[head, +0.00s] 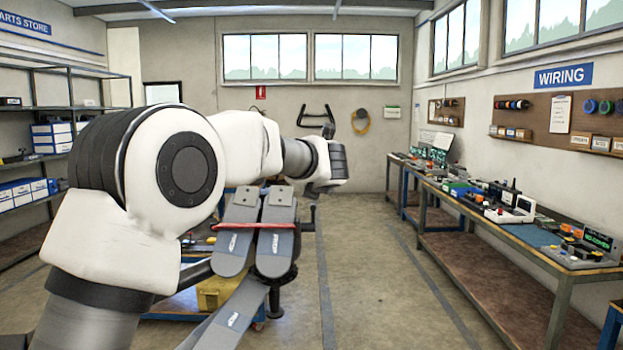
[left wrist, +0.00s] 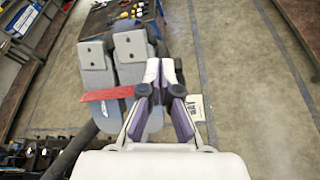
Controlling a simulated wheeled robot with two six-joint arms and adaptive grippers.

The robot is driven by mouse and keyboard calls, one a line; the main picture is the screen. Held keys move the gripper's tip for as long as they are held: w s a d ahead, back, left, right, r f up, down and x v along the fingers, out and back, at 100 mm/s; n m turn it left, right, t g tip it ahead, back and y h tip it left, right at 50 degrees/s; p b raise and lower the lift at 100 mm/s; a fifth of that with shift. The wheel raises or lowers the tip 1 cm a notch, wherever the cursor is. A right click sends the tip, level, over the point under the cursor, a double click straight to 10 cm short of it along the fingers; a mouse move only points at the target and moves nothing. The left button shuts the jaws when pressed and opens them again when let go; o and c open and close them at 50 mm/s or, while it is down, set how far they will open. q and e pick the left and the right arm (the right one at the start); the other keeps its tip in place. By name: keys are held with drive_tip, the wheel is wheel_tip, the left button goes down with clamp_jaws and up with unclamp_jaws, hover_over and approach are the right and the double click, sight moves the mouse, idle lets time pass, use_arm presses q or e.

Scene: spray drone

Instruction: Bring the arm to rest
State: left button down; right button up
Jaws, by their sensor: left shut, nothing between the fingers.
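My left arm (head: 175,170) reaches in from the left in the head view, bent, with its wrist (head: 322,160) pointing away from me. In the left wrist view my left gripper (left wrist: 161,70) is shut and empty, with its fingers together. The folded grey drone arms (head: 232,236) stand beside and below my arm, held by a red strap (head: 255,226). In the left wrist view the drone arms (left wrist: 95,66) and the strap (left wrist: 106,93) are just left of the fingers. Contact is not clear. My right gripper is not in view.
A blue-framed cart (head: 185,300) stands low behind the drone arms, with a yellow object (head: 213,293) near it. Workbenches (head: 555,262) with tools line the right wall. Shelves (head: 35,110) stand at left. The middle floor (head: 370,270) is clear.

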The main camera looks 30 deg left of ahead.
use_arm(q)
wheel_tip(320, 180, down, 33)
drive_tip(key=d+m+g+b, duration=0.1)
drive_tip(key=m+g+b, duration=0.1)
drive_tip(key=m+g, duration=0.2)
drive_tip(key=s+d+f+m+g+h+b, duration=0.1)
drive_tip(key=s+f+m, duration=0.4)
drive_tip(key=f, duration=0.5)
drive_tip(key=s+d+f+m+g+b, duration=0.1)
drive_tip(key=s+f+m, duration=0.1)
drive_tip(key=s+f, duration=0.65)
drive_tip(key=s+d+f+m+g+h+b, duration=0.1)
drive_tip(key=s+d+f+m+g+h, duration=0.15)
drive_tip(key=s+f+m, duration=0.75)
drive_tip(key=s+d+f+m+g+h, duration=0.1)
drive_tip(key=s+d+f+m, duration=0.3)
drive_tip(key=s+f, duration=0.6)
drive_tip(key=s+d+r+m+h, duration=0.1)
drive_tip(key=s+d+m+h, duration=0.1)
drive_tip(key=s+m, duration=0.5)
drive_tip(key=s+d+r+m+g+h, duration=0.1)
drive_tip(key=s+d+r+m+h, duration=0.1)
drive_tip(key=s+d+m, duration=0.2)
drive_tip(key=s+m, duration=0.3)
drive_tip(key=shift+d+r, duration=0.25)
drive_tip(key=shift+r, duration=0.05)
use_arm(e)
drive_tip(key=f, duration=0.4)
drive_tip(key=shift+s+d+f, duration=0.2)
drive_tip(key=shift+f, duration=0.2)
